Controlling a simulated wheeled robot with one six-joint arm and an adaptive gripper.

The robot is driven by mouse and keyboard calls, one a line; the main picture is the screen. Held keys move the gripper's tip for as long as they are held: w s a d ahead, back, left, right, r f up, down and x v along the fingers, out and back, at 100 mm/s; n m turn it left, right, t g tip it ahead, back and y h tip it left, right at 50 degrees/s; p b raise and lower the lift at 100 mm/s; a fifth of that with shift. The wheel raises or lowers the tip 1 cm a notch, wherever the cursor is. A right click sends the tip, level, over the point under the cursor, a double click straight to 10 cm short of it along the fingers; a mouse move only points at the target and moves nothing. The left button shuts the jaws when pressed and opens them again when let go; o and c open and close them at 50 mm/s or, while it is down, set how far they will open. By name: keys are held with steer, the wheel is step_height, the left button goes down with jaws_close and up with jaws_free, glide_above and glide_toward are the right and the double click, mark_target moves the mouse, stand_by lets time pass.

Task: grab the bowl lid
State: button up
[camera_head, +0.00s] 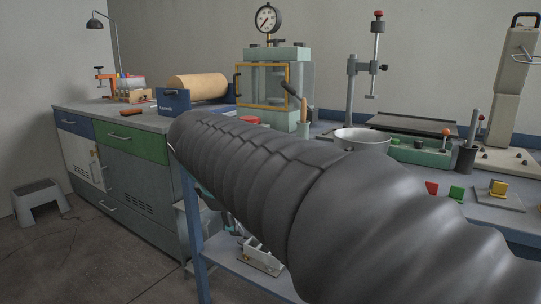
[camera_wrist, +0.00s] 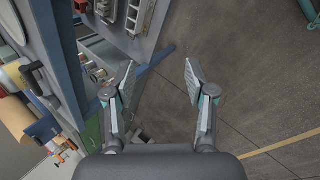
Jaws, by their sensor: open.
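My gripper (camera_wrist: 160,84) is open in the wrist view, with its two fingers spread wide and only bare floor seen between them. In the head view my dark arm crosses the middle, and the gripper itself cannot be made out. A pale metal bowl (camera_head: 362,138) stands on the bench right of centre, partly hidden by my arm. I cannot make out a bowl lid for certain. A small red round thing (camera_head: 249,120) lies by the press, too small to identify.
A press with a yellow frame (camera_head: 262,85) and a dial gauge stands at the back. A grey-green cabinet (camera_head: 135,175) stands left. A lower shelf (camera_head: 250,268) holds metal items.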

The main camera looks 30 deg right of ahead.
steer(key=w+d+r+n+g+h+b, duration=0.1)
steer(key=w+d+r+n+g+h, duration=0.1)
steer(key=w+d+r+n+h, duration=0.45)
steer(key=w+d+r+n+g+h, duration=0.1)
steer(key=w+d+r+n+g, duration=0.15)
steer(key=w+d+r, duration=0.65)
steer(key=shift+t, duration=0.25)
steer(key=d+f, duration=0.2)
steer(key=w+d+f+b, duration=0.1)
steer(key=f, duration=0.1)
steer(key=w+d+f+b, duration=0.1)
steer(key=d+f, duration=0.1)
steer(key=f, duration=0.1)
steer(key=shift+d, duration=0.35)
steer(key=shift+s+b+x, duration=0.2)
steer(key=shift+b+x, duration=0.6)
steer(key=shift+x, duration=1.8)
steer(key=shift+r, duration=0.1)
jaws_close()
